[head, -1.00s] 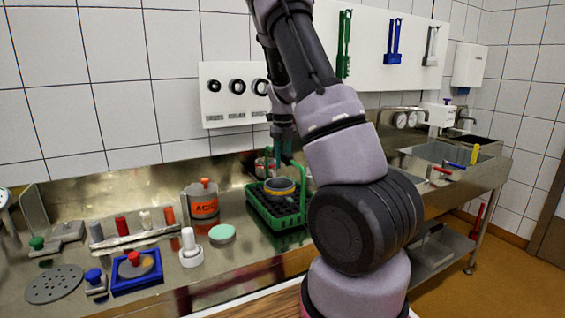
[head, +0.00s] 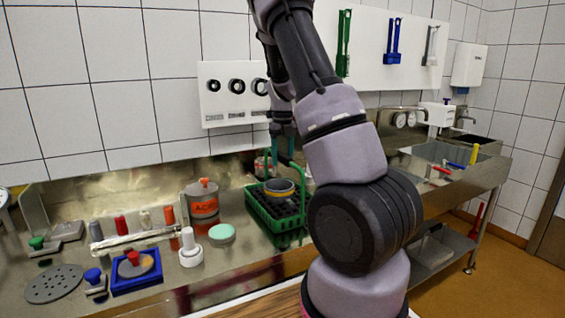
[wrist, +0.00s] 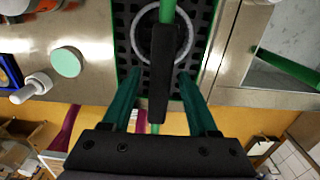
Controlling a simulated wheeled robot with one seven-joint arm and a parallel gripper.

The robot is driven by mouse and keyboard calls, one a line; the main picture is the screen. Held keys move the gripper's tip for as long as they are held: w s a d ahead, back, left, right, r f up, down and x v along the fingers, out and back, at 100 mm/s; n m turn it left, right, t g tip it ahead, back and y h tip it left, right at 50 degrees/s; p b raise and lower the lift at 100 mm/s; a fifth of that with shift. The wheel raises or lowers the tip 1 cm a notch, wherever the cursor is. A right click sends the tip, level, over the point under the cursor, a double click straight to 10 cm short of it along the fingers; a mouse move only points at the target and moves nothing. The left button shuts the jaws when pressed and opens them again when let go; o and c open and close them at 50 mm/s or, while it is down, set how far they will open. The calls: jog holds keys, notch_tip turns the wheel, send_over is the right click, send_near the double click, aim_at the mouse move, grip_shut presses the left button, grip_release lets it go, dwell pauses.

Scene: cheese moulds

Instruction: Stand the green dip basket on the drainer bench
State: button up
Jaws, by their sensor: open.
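The green dip basket (head: 259,214) stands on the steel bench, left of my arm in the head view. A dark perforated rack or lining and a round ring-rimmed mould (head: 279,187) are inside it. The basket (wrist: 122,55) also shows in the wrist view. Its green handle with a black grip (wrist: 159,85) crosses above the mould. My gripper (wrist: 160,103) is open, with one teal finger on each side of the grip and visible gaps to it. In the head view my gripper (head: 283,152) is above the basket, its tips partly hidden.
Left of the basket are a pale green disc (head: 222,233), a white-handled tool (head: 190,248) and an orange-labelled pot (head: 203,203). A steel sink unit (head: 440,160) with drainer surface lies right, partly behind my arm. The tiled wall closes the back.

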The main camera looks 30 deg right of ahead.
notch_tip(320, 180, up, 10)
jog(key=shift+f, duration=0.1)
jog(key=shift+r, duration=0.3)
jog(key=s+a+r+n+t+y, duration=0.1)
jog(key=s+a+r+n+t, duration=0.1)
jog(key=s+a+r+n, duration=0.45)
jog(key=s+a+r+n+t+y, duration=0.2)
jog(key=s+a+r+n, duration=0.15)
jog(key=s+n, duration=0.55)
jog(key=s+a+r+n+t, duration=0.1)
jog(key=s+a+n, duration=0.1)
jog(key=s+n, duration=0.3)
jog(key=s+a+r+n+t+h, duration=0.1)
jog(key=s+a+n+t, duration=0.1)
jog(key=s+n, duration=0.4)
jog(key=shift+s+a+n, duration=0.25)
jog(key=shift+a+n, duration=0.5)
jog(key=shift+n, duration=1.8)
jog(key=shift+r, duration=0.1)
